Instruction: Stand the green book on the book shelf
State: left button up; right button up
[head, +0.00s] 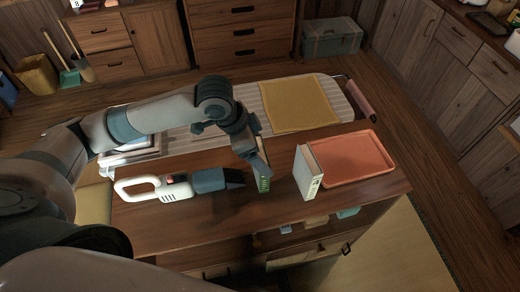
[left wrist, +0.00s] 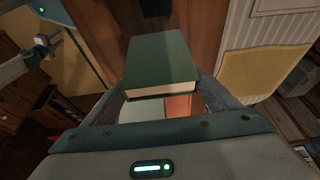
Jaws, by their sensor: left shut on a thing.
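The green book (left wrist: 158,65) is held between the fingers of my left gripper (left wrist: 160,98); its cover and pale page edge show in the left wrist view. In the head view my left gripper (head: 260,163) points down over the table, and a narrow part of the green book (head: 264,184) shows below its fingers. A pale book (head: 307,174) stands upright to the right, apart from it. I cannot tell which part is the book shelf. A small grey jointed part at the upper left of the left wrist view may be my right gripper; its state is unclear.
An orange tray (head: 352,158) lies right of the pale book. A white and grey hand vacuum (head: 180,187) lies left of my left gripper. A yellow cloth (head: 300,104) lies behind on a striped mat. An open compartment with small items shows under the tabletop (head: 365,200).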

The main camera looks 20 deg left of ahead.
pick_arm(q)
jog(key=o, duration=1.3)
jog(key=shift+f, duration=0.15)
jog(key=shift+o, duration=1.4)
pick_arm(e)
jog(key=shift+a, duration=0.35)
pick_arm(q)
jog(key=shift+v, duration=0.9)
jog(key=b+v, duration=0.2)
jog(key=v, duration=0.8)
jog(key=shift+r, duration=0.3)
pick_arm(e)
jog(key=shift+d+f, duration=0.25)
jog(key=shift+f, duration=0.8)
